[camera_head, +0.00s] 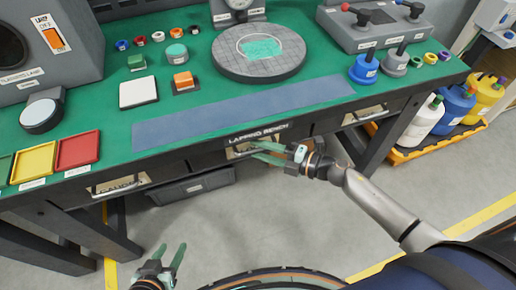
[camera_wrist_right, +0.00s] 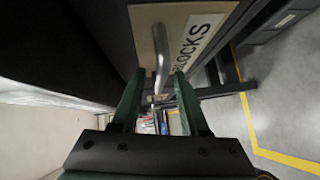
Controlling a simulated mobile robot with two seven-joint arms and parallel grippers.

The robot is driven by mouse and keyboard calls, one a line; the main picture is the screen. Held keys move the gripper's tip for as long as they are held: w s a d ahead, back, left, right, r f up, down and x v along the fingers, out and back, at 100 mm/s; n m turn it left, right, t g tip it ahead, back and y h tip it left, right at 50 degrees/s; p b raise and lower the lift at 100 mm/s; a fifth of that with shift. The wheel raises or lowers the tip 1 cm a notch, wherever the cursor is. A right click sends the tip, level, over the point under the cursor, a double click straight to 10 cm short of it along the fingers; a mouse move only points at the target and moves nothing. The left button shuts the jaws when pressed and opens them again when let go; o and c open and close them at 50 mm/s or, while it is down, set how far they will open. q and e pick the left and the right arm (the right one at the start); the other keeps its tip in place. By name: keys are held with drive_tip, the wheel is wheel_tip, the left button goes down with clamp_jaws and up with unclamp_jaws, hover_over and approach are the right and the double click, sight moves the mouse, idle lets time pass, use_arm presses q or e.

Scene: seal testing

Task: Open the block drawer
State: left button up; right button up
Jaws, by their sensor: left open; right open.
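The block drawer (camera_head: 236,153) is the middle one in the front of the green-topped bench, partly hidden behind my right gripper (camera_head: 259,152). It appears shut. In the right wrist view its pale label plate reads "BLOCKS" (camera_wrist_right: 196,38), and a metal bar handle (camera_wrist_right: 161,50) stands out from it. My right gripper also shows there (camera_wrist_right: 159,82), open, with its green fingers on either side of the handle's line. Contact with the handle cannot be told. My left gripper (camera_head: 171,249) is open and empty, low in front of the bench at the left.
Another drawer (camera_head: 118,184) lies to the left and one (camera_head: 368,114) to the right. A dark bin (camera_head: 192,188) sits under the bench. Bottles stand on an orange-edged pallet (camera_head: 412,153) at the right. The floor before the bench is clear.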

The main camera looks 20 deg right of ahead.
drive_tip(key=shift+w+a+f, duration=0.1)
drive_tip(key=shift+w+a, duration=0.15)
drive_tip(key=shift+a, duration=0.1)
clamp_jaws()
idle(1.2)
